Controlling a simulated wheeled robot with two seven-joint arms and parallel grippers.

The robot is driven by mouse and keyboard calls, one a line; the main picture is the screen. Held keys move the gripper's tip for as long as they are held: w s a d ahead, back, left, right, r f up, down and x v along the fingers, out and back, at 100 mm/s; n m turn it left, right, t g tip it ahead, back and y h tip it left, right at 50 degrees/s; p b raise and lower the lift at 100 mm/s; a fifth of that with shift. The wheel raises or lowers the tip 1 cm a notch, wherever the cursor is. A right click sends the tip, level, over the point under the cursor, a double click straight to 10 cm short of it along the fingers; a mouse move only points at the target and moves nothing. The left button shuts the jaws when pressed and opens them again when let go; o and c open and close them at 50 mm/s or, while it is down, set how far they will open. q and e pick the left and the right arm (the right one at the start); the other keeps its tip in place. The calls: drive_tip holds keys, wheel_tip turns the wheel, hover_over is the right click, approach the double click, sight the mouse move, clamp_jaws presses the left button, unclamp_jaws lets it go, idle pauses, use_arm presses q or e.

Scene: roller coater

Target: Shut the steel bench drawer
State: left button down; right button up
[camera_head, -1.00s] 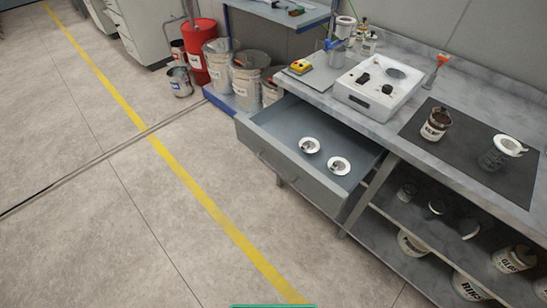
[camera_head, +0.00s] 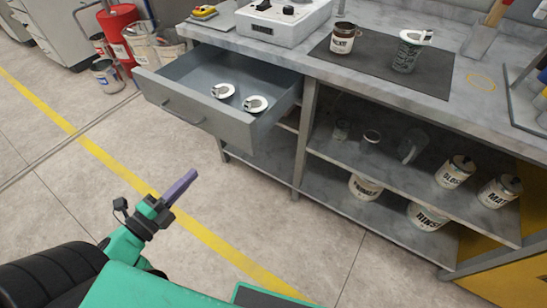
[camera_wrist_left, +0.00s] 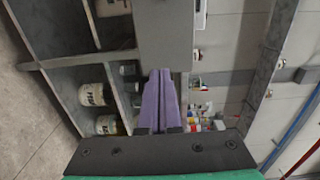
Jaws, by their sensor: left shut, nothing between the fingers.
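The steel bench drawer (camera_head: 196,117) stands pulled out from under the left end of the grey workbench (camera_head: 297,60). Its front panel faces the open floor and carries a long handle (camera_head: 183,110). Two white round items (camera_head: 240,97) lie inside it. My left gripper (camera_head: 181,185) is in front of and below the drawer, apart from it, with its purple fingers closed together and empty. In the left wrist view the closed fingers (camera_wrist_left: 161,100) point toward a grey panel (camera_wrist_left: 165,35), seen sideways. My right gripper is not in view.
Open shelves with cans (camera_head: 455,171) and jars sit under the bench to the right of the drawer. A red drum (camera_head: 118,33) and pails stand left of the bench. The floor in front, with a yellow line (camera_head: 205,233), is clear.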

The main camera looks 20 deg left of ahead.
use_arm(q)
drive_tip(key=p, duration=0.1)
approach(230, 133)
drive_tip(key=p+x, duration=0.1)
drive_tip(key=x, duration=0.5)
drive_tip(key=shift+w+d, duration=0.15)
drive_tip(key=shift+w, duration=0.25)
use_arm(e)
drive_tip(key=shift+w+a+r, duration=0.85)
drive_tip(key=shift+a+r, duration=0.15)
